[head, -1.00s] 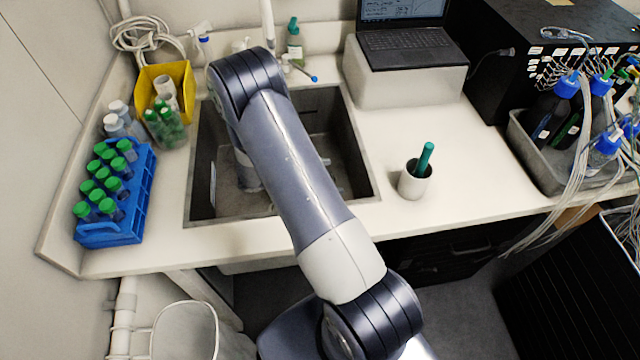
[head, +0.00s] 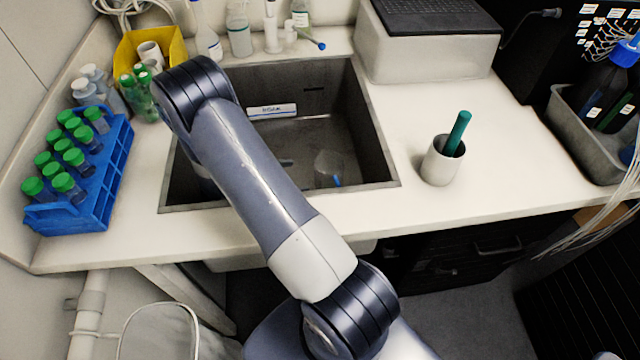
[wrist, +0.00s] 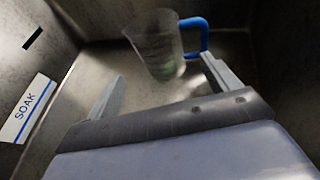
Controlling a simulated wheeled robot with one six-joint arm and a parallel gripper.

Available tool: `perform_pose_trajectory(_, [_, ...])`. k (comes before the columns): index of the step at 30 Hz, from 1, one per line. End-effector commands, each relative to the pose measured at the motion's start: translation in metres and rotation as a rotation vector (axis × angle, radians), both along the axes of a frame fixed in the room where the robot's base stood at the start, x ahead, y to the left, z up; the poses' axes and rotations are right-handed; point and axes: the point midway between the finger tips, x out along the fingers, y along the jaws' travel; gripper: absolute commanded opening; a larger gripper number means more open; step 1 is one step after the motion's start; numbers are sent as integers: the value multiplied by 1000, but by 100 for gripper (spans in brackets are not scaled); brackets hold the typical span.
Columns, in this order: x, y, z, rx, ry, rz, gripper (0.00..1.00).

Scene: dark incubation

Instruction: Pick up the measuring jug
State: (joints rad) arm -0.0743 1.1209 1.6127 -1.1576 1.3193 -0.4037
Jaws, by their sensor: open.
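The measuring jug (head: 327,165) is clear, with a blue handle, and stands on the floor of the sink (head: 292,197) in the head view. In the wrist view the jug (wrist: 156,48) appears tilted, at the top centre, with its blue handle on its right side. My gripper (wrist: 164,86) is open in the wrist view. Its two fingers are spread, with the jug beyond them, and nothing is held between them. In the head view my arm hides the gripper.
The sink walls surround the jug; one carries a SOAK label (wrist: 29,108). A blue tube rack (head: 100,190) stands left of the sink, and a white cup (head: 440,163) with a green stick stands right. Bottles (head: 238,30) line the back. Counter space around the cup is clear.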

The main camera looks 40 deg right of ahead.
Motion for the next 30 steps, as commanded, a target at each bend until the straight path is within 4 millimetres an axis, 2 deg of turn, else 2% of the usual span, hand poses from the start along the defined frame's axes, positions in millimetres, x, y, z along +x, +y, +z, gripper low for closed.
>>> perform_pose_trajectory(9, [-9,-40,-16,0,3,-4,84])
perform_pose_trajectory(16, [-12,-57,-22,0,1,-3,84])
perform_pose_trajectory(24, [-19,-93,-34,1,2,-3,84])
perform_pose_trajectory(30, [-19,-100,-38,0,0,0,84])
